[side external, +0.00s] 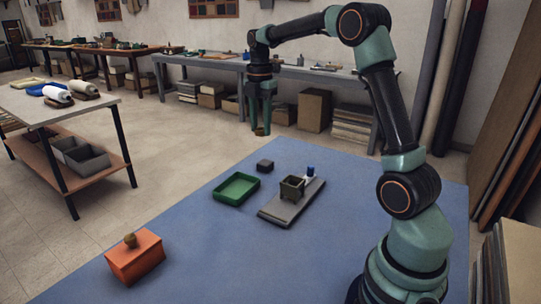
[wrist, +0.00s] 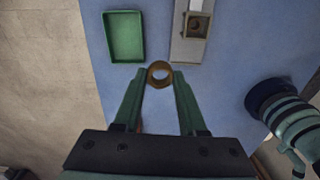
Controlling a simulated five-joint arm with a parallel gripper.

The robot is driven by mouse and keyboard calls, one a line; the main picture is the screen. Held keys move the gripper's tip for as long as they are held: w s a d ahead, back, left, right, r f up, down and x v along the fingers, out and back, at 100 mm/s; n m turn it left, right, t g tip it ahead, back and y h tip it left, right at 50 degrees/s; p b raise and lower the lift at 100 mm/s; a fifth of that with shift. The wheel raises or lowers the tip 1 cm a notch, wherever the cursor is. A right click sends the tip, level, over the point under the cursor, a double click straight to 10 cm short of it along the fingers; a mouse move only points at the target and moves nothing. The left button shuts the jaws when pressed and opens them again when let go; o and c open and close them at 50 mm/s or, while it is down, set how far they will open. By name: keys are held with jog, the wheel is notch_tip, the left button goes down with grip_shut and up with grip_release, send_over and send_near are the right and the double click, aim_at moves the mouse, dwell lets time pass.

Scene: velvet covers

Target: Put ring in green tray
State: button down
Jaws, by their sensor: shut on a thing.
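A brass-coloured ring (wrist: 159,74) is held between the green fingertips of my gripper (wrist: 159,80) in the wrist view. In the side view my gripper (side external: 260,122) points down, high above the blue mat, with the small ring (side external: 260,131) at its tips. The green tray (side external: 236,188) lies on the mat, shallow and empty. In the wrist view the tray (wrist: 123,38) is at the upper left, beyond the fingertips and apart from the ring.
A grey board (side external: 280,212) beside the tray bears a dark square container (side external: 292,188) and a small blue-topped item (side external: 310,171). A dark block (side external: 265,166) sits behind the tray. An orange box (side external: 135,257) with a round knob stands at front left. Mat between is clear.

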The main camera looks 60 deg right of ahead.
send_over(237, 191)
jog(key=s, duration=0.1)
jog(key=f, duration=1.5)
jog(key=w+f, duration=0.1)
jog(key=f, duration=0.6)
jog(key=shift+f, duration=0.1)
jog(key=shift+f, duration=0.2)
jog(key=shift+c, duration=2.3)
grip_release()
jog(key=shift+r, duration=0.1)
